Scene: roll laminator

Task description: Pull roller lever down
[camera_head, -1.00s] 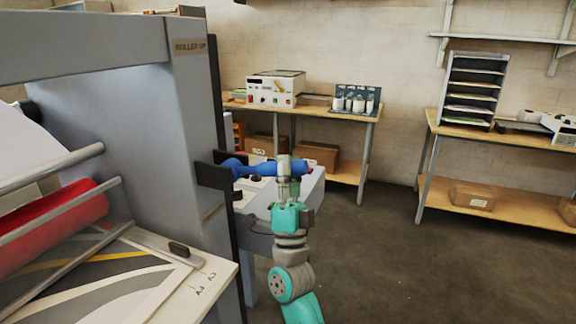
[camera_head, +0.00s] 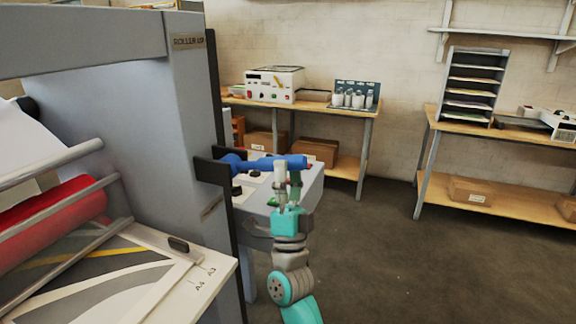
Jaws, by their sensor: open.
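The roller lever (camera_head: 264,163) is a blue handle at the right side of the grey laminator (camera_head: 150,130). It sticks out to the right from a dark bracket, roughly level, with its free end tilted slightly up. My gripper (camera_head: 288,168) is upright, with its two fingers apart and pointing up. The fingertips are just below and in front of the lever's outer end, overlapping its lower edge in the picture. Whether they touch it cannot be told. A "ROLLER UP" label (camera_head: 189,41) is near the top of the laminator's side.
A grey unit (camera_head: 262,215) with controls stands behind my gripper. The laminator's feed table (camera_head: 215,268) and red roller (camera_head: 55,215) are at the left. Workbenches (camera_head: 345,110) stand along the back wall. The floor (camera_head: 400,265) at the right is clear.

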